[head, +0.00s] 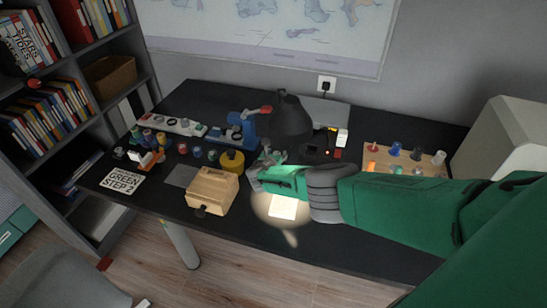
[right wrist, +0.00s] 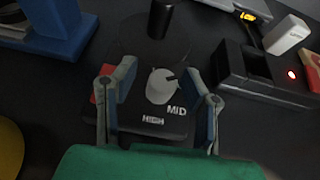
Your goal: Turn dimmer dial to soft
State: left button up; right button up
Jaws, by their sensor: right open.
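The dimmer dial (right wrist: 160,87) is a pale round knob with a small dark mark at its upper right. It sits on a black base (right wrist: 150,122) lettered HIGH at the front and MID to the right; no SOFT label is visible. My right gripper (right wrist: 162,76) is open, one finger on each side of the dial, with gaps showing between fingers and knob. In the head view my right gripper (head: 262,168) is over the desk at the foot of the black lamp (head: 290,118), hiding the dial. My left gripper is not in view.
A bright light pool falls on a white paper (head: 283,208). A wooden box (head: 212,188) and yellow round thing (head: 231,161) are left of the gripper. A black box with a red light (right wrist: 265,75) stands right. A blue stand (right wrist: 55,25) is back left.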

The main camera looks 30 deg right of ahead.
jog(key=shift+s+a+r, duration=0.1)
jog(key=shift+s+a, duration=0.3)
jog(key=shift+a, duration=0.1)
jog(key=shift+s+a+r, duration=0.2)
jog(key=shift+s+r, duration=0.15)
jog(key=shift+r, duration=0.1)
jog(key=shift+v, duration=2.45)
jog(key=shift+w+a, duration=0.1)
